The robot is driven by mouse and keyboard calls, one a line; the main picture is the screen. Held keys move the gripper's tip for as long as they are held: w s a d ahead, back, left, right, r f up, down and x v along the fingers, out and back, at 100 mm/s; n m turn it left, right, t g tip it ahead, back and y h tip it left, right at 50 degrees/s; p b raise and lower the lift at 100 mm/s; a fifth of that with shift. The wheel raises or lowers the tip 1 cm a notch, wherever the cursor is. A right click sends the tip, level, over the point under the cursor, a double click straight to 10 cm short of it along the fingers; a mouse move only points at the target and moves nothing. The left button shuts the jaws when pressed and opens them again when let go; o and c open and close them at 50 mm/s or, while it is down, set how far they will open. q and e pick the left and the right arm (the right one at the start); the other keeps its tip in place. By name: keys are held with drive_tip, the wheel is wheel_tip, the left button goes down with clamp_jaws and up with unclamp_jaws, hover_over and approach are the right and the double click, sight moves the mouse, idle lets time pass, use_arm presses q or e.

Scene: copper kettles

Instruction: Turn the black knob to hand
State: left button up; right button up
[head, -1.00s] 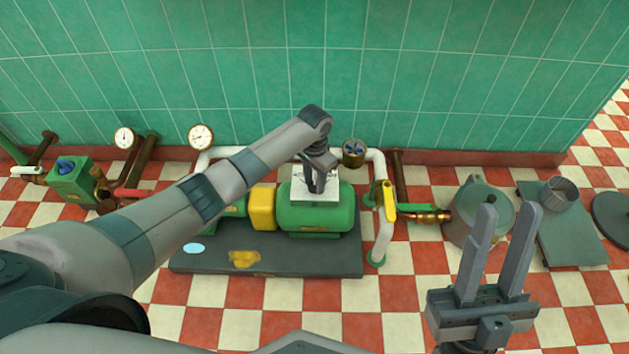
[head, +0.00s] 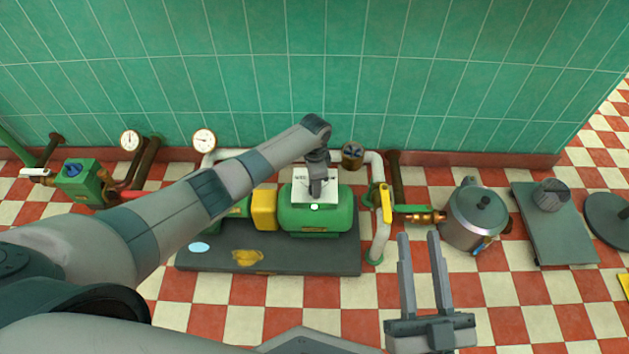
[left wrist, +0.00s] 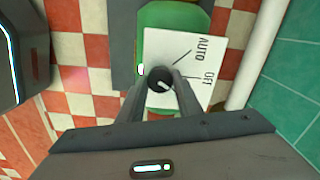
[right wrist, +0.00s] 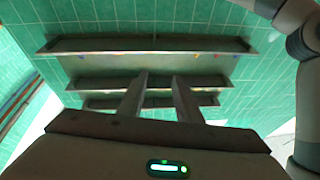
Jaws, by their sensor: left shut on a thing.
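The black knob (left wrist: 160,78) is on a white plate (left wrist: 205,95) fixed to the green motor (head: 318,217). The plate shows the words AUTO and OFF with black lines; no HAND label is visible, and part of the plate is hidden by my fingers. A pale mark shows on the knob's top, pointing down and right in the left wrist view. My left gripper (left wrist: 161,72) is shut on the knob from above; it also shows in the head view (head: 316,188). My right gripper (head: 419,237) is open and empty, above the floor in front of the kettle.
A white pipe (head: 381,220) with a yellow-handled valve (head: 387,203) stands right of the motor. A grey kettle (head: 474,218) is further right, beside a grey board (head: 560,235) holding a small pot. Gauges (head: 204,140) stand at the back left. Checkered floor in front is clear.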

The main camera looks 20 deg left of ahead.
use_arm(q)
drive_tip(key=shift+m+p, duration=0.45)
drive_tip(key=shift+m, duration=1.05)
use_arm(e)
drive_tip(key=shift+w+d+f+g+h, duration=0.15)
drive_tip(key=shift+w+f+g, duration=0.1)
drive_tip(key=shift+f+g, duration=0.35)
drive_tip(key=shift+w+f+g+h, duration=0.2)
drive_tip(key=shift+w+f+g, duration=0.05)
drive_tip(key=shift+f, duration=0.55)
drive_tip(key=shift+w+d+f+g+h, duration=0.15)
drive_tip(key=shift+w+f+g, duration=0.1)
drive_tip(key=shift+f+g, duration=0.35)
drive_tip(key=shift+a+f, duration=0.1)
use_arm(q)
drive_tip(key=o, duration=1)
drive_tip(key=shift+o, duration=0.2)
drive_tip(key=shift+r, duration=0.1)
